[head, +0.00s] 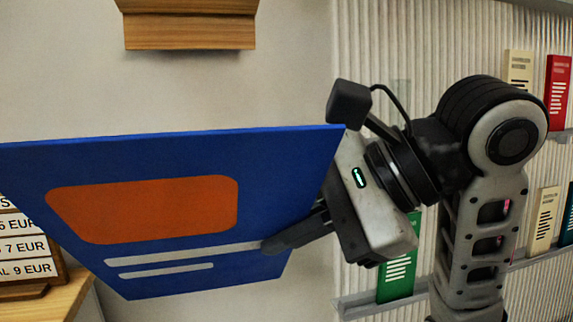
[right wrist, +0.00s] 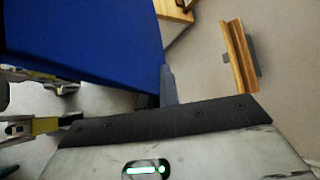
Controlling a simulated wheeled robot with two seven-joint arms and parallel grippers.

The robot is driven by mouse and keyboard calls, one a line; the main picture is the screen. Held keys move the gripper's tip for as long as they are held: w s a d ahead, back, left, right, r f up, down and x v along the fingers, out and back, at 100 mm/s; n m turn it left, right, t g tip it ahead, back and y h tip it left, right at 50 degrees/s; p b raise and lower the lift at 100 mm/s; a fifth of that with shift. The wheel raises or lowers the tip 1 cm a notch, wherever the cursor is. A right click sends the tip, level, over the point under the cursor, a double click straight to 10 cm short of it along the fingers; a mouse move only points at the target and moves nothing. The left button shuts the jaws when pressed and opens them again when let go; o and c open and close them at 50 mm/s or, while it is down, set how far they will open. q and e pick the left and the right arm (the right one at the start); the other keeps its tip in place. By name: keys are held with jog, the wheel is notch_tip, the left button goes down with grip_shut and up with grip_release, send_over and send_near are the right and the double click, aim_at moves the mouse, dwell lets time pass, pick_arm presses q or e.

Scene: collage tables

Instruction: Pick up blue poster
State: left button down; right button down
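The blue poster (head: 265,180) is a large flat board with an orange rounded block and two pale stripes. It is held up in front of the head camera, tilted, with its left end cut off by the picture's edge. My right gripper (head: 285,240) is shut on its right edge, with one finger lying across the front face; the other finger is hidden behind the board. In the right wrist view the blue poster (right wrist: 90,40) fills the upper left, with a fingertip (right wrist: 168,85) against its edge. My left gripper is not seen in the head view.
A wooden ledge (head: 190,32) is on the wall above. A price board (head: 25,250) stands on a wooden counter (head: 65,298) at lower left, partly behind the poster. Shelves with brochures, such as a green one (head: 398,265) and a red one (head: 557,92), are at right.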

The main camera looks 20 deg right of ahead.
jog(key=r+g+p, duration=0.1)
jog(key=p, duration=0.2)
jog(key=shift+m, duration=0.4)
jog(key=m+g+p, duration=0.1)
jog(key=g+p, duration=0.1)
jog(key=p, duration=0.3)
jog(key=shift+f, duration=0.1)
jog(key=shift+f+m+g+p, duration=0.2)
jog(key=shift+m+g+p, duration=0.1)
jog(key=shift+g, duration=0.4)
jog(key=shift+f+m+g+b, duration=0.25)
jog(key=shift+m+g+b, duration=0.05)
jog(key=shift+g+b, duration=0.1)
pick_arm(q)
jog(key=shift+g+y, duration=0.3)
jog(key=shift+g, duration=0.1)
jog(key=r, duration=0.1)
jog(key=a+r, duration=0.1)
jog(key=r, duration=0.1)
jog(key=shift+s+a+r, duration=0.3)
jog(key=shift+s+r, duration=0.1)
pick_arm(e)
jog(key=shift+g, duration=0.4)
jog(key=shift+f, duration=0.1)
